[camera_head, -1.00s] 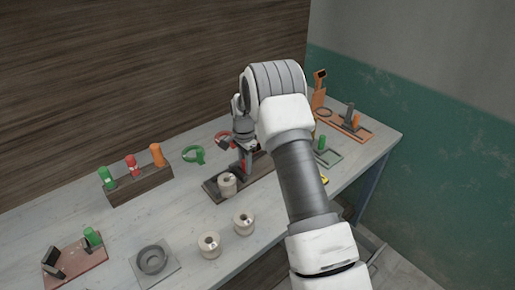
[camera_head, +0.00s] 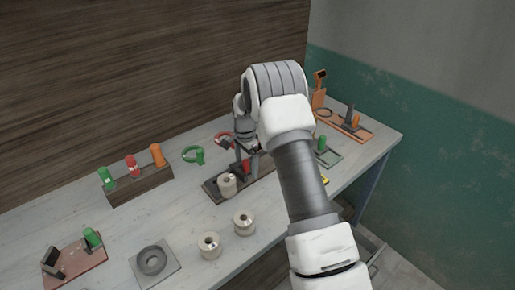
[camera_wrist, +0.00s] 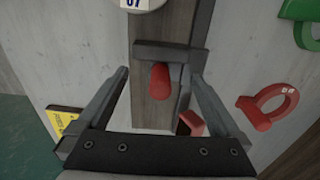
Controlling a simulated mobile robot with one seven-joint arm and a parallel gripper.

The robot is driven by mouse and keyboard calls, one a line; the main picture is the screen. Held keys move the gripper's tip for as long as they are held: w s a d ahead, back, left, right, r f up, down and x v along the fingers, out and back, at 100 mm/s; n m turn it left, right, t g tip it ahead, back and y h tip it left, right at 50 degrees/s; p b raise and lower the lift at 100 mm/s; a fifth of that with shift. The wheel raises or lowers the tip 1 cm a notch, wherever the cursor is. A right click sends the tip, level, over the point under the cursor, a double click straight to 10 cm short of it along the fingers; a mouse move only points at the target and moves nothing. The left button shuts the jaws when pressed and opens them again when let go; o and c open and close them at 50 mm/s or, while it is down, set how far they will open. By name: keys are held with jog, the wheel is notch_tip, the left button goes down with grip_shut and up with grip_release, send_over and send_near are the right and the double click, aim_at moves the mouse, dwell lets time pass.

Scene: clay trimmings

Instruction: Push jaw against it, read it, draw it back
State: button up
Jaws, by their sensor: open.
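The gauge (camera_head: 212,190) is a dark base on the bench with a wooden strip, seen close in the wrist view (camera_wrist: 152,115). A pale cylinder (camera_head: 228,187) stands at its left end. In the wrist view a white round face (camera_wrist: 143,4) with blue digits, apparently "07", is cut off by the top edge. The dark sliding jaw (camera_wrist: 170,50) crosses the strip, with a red grip (camera_wrist: 160,82) below it. My gripper (camera_wrist: 160,75) is open, its fingers apart on either side of the red grip. In the head view my arm hides part of the gauge.
Two pale cylinders (camera_head: 209,245) (camera_head: 243,222) stand at the front. A wooden rack (camera_head: 138,184) with coloured pieces is at left. A green ring (camera_head: 193,155) and a red ring (camera_wrist: 270,107) lie near the gauge. An orange fixture (camera_head: 345,127) is at the far right.

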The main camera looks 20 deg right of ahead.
jog(key=shift+r, duration=0.1)
jog(key=shift+r+p, duration=1.75)
jog(key=shift+r, duration=1.65)
jog(key=shift+r, duration=0.2)
jog(key=s+a+r+n+t, duration=0.1)
jog(key=s+r+n, duration=0.2)
jog(key=s+r, duration=0.6)
jog(key=s+a+r+n+t, duration=0.1)
jog(key=s+r+n+t, duration=0.3)
jog(key=r, duration=1)
jog(key=s+r+n, duration=0.3)
jog(key=s+n, duration=0.3)
jog(key=s, duration=1.7)
jog(key=shift+s+a+n+t, duration=0.3)
jog(key=shift+a, duration=0.1)
